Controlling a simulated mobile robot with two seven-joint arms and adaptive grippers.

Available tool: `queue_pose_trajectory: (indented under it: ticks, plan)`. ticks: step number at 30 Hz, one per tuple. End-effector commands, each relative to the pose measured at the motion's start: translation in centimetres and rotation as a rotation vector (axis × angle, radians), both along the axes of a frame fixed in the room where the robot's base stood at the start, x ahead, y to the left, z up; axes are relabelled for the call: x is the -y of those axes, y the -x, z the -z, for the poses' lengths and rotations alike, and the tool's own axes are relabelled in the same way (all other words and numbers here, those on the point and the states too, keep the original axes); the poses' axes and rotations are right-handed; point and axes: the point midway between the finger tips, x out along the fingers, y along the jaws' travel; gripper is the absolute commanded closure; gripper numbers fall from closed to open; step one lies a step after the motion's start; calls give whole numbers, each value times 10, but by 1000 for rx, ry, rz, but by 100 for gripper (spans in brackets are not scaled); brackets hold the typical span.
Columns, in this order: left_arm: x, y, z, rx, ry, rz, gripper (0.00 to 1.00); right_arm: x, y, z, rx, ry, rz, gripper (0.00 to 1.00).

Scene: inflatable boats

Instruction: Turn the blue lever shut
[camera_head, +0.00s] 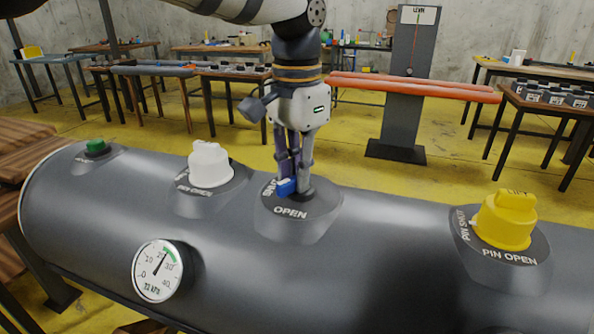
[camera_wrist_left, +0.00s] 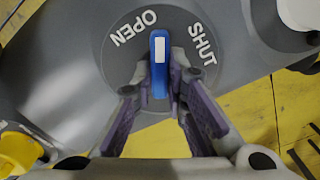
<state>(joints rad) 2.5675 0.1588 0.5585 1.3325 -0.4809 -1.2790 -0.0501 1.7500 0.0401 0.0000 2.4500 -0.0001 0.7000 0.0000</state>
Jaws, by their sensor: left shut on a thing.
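The blue lever (camera_head: 287,187) sits on a round dark plate on top of the grey tube. In the left wrist view the lever (camera_wrist_left: 160,66) has a white stripe, and its end lies between the words OPEN and SHUT. My left gripper (camera_head: 293,180) comes down on it from above. In the left wrist view the fingers of my left gripper (camera_wrist_left: 162,80) are closed in on both sides of the lever. In the head view the fingers hide part of the lever and of the SHUT word. My right gripper is not in view.
On the tube are a white valve cap (camera_head: 210,165) to the left, a yellow valve cap (camera_head: 506,220) to the right, a small green cap (camera_head: 96,146) and a round pressure gauge (camera_head: 158,271). Behind are worktables and a grey post (camera_head: 405,90) on yellow floor.

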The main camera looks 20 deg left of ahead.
Motion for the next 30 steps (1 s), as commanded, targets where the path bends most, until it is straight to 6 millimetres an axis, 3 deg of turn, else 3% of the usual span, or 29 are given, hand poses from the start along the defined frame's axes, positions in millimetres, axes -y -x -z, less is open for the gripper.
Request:
queue_pose_trajectory:
  ticks: [30]
  plan:
    - [-3,-7,-1,4,1,893,100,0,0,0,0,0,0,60]
